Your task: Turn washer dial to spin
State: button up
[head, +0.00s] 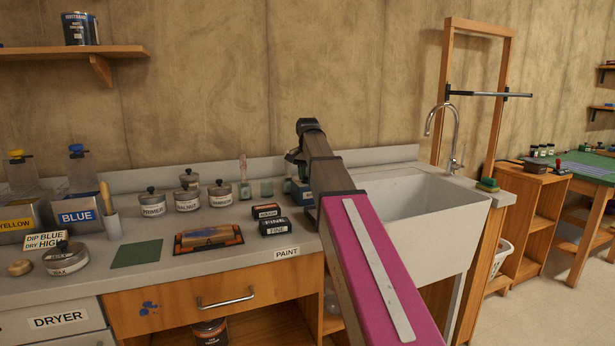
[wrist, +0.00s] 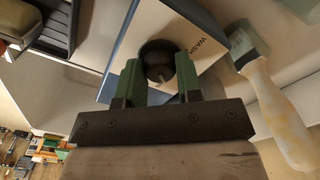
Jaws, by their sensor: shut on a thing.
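The washer dial (wrist: 156,50) is a dark round knob with a small pale mark, on the light face of a small box-shaped washer (wrist: 190,35) with blue sides and partly readable, upside-down lettering. My gripper (wrist: 158,76) has its two green fingers shut on the dial, one on each side. In the head view the washer (head: 303,192) stands on the counter left of the sink, mostly hidden behind my arm. My gripper (head: 295,160) shows only in part there, just above it. The dial is hidden in the head view. I cannot read which setting it points to.
A brush with a speckled handle (wrist: 275,105) is close beside my gripper in the wrist view. Labelled tins (head: 187,201), black boxes (head: 273,227) and an orange-edged tray (head: 208,239) are left of the washer. The white sink (head: 410,205) is right of it.

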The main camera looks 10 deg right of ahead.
jog(key=shift+m, duration=1.6)
jog(key=o, duration=0.9)
jog(key=shift+o, duration=0.2)
jog(key=shift+r, duration=0.1)
notch_tip(320, 180, up, 11)
jog(key=shift+f, duration=0.2)
jog(key=shift+s, duration=0.15)
